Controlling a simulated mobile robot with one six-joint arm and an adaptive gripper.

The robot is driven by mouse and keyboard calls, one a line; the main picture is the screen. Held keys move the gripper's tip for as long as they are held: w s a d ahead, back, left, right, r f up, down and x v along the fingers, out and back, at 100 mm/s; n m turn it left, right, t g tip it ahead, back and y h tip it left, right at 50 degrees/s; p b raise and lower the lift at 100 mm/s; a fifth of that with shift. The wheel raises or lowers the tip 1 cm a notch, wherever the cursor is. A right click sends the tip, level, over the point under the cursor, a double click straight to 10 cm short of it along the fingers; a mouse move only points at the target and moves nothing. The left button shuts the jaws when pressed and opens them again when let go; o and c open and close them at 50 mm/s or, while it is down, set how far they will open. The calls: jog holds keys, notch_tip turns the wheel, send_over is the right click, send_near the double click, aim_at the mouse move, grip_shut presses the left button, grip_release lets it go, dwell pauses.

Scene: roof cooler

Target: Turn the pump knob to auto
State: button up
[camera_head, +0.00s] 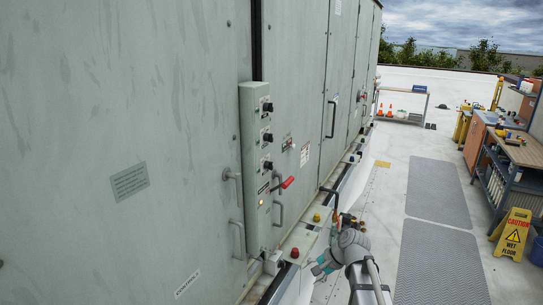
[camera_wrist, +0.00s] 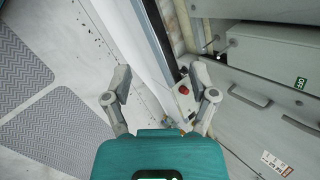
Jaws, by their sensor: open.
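A narrow grey-green control box (camera_head: 255,190) stands out from the cabinet wall in the head view. Three black knobs sit on it in a column: an upper knob (camera_head: 266,106), a middle knob (camera_head: 267,137) and a lower knob (camera_head: 267,165). Their labels are too small to read, so I cannot tell which is the pump knob or where each points. My gripper (camera_wrist: 160,88) is open and empty in the wrist view, its two fingers spread apart. In the head view my arm is low and right of the box, apart from the knobs.
A red-handled lever (camera_head: 287,183) juts out below the knobs. Cabinet handles (camera_head: 238,240) stand nearby. A red button (camera_head: 294,253) sits on the low ledge; it also shows in the wrist view (camera_wrist: 184,90). Grey mats (camera_head: 437,190) and a yellow caution sign (camera_head: 513,235) are right.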

jog(key=w+a+r+m+t+y+p, duration=0.3)
jog(key=w+r+m+y+p, duration=0.4)
jog(key=w+r, duration=0.6)
jog(key=m+t+y+p, duration=0.2)
jog(key=m+t+p, duration=0.1)
jog(key=m, duration=0.5)
send_near(271, 165)
jog(key=d, duration=0.4)
jog(key=shift+s+a+f, duration=0.1)
jog(key=shift+s+a, duration=0.05)
jog(key=shift+s, duration=0.2)
jog(key=shift+a, duration=0.1)
jog(key=x, duration=1.3)
jog(key=shift+a, duration=0.4)
grip_shut()
